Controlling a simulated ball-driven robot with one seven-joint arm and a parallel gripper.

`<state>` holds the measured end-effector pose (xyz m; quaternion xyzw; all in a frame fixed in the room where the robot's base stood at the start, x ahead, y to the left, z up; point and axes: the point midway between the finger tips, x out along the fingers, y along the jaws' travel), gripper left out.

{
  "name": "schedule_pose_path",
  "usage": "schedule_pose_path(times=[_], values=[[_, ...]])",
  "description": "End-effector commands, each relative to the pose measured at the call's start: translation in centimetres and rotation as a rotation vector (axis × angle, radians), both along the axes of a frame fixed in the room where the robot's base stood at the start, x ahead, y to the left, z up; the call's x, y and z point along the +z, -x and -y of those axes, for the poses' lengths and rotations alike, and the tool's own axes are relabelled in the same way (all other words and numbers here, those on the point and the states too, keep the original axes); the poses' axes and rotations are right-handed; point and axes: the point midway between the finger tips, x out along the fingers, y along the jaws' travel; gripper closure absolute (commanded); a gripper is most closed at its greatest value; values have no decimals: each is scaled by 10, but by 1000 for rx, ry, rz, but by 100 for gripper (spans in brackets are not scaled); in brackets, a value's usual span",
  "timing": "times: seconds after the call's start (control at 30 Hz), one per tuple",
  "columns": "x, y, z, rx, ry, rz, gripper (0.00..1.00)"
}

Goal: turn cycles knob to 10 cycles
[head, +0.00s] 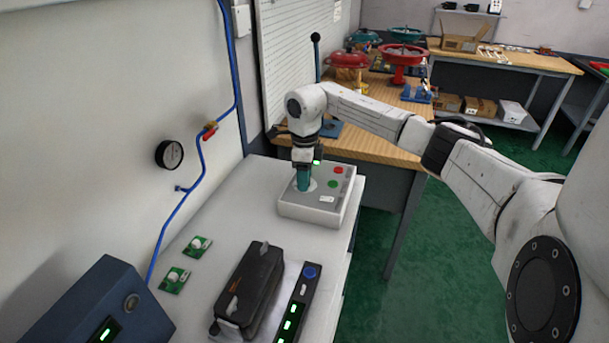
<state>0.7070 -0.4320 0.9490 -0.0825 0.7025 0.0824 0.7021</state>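A light grey control box (320,205) sits on the white bench below my gripper. Its top carries a red button (338,170), a green button (332,184), a white label (327,199) and a small lit green display (316,162). My gripper (303,186) points straight down with teal fingers at the left part of the box top, over a pale round dial area. The cycles knob cannot be made out; the fingers cover that spot. Whether they are closed on it cannot be told, and the display digits are too small to read.
A black device (257,285) and a black strip with green displays (292,315) lie at the front of the bench. Two green circuit boards (198,245) lie left. A blue box (100,300) stands front left. A wooden table (375,148) stands behind.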

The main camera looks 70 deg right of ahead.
Motion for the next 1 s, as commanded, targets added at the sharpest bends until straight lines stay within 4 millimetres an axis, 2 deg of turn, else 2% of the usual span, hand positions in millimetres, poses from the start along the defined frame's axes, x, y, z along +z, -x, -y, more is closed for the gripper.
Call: schedule_pose_path(times=[0.07, 0.5, 0.77, 1.0], values=[[0, 0, 0, 0, 0, 0, 58], [0, 0, 0, 0, 0, 1, 99], [1, 0, 0, -29, 1, 0, 99], [3, 0, 1, -153, 1, 0, 99]])
